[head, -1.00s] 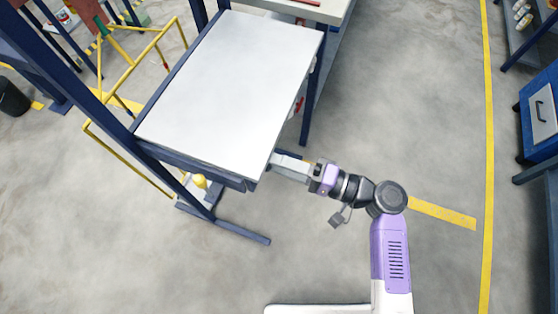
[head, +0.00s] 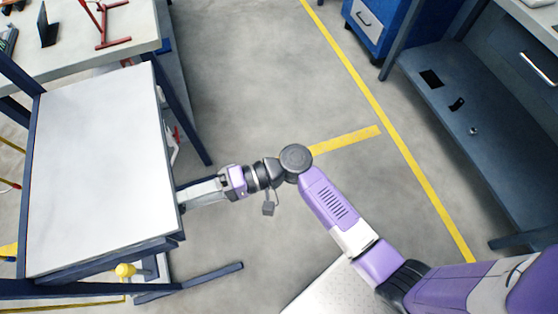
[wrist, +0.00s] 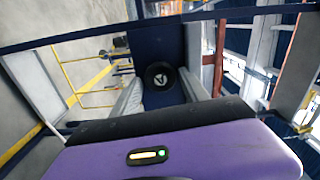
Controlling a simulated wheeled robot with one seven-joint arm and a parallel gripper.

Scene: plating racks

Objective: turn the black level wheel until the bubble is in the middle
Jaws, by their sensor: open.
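The black wheel (wrist: 160,76) shows in the wrist view as a round black disc with a pale mark, on a dark blue upright. My gripper (wrist: 161,88) is open, with one pale finger on each side of the wheel in that view. I cannot tell whether the fingers touch it or stop short of it. In the head view my gripper (head: 187,195) reaches to the right edge of the rack's white top (head: 95,160), near its front corner. The wheel is hidden there. I cannot make out the bubble in either view.
A yellow knob (head: 125,270) sits low by the rack's front. A blue foot bar (head: 195,285) runs along the floor. A workbench (head: 100,50) stands behind the rack, and a dark shelf unit (head: 480,120) at the right. The floor between is clear.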

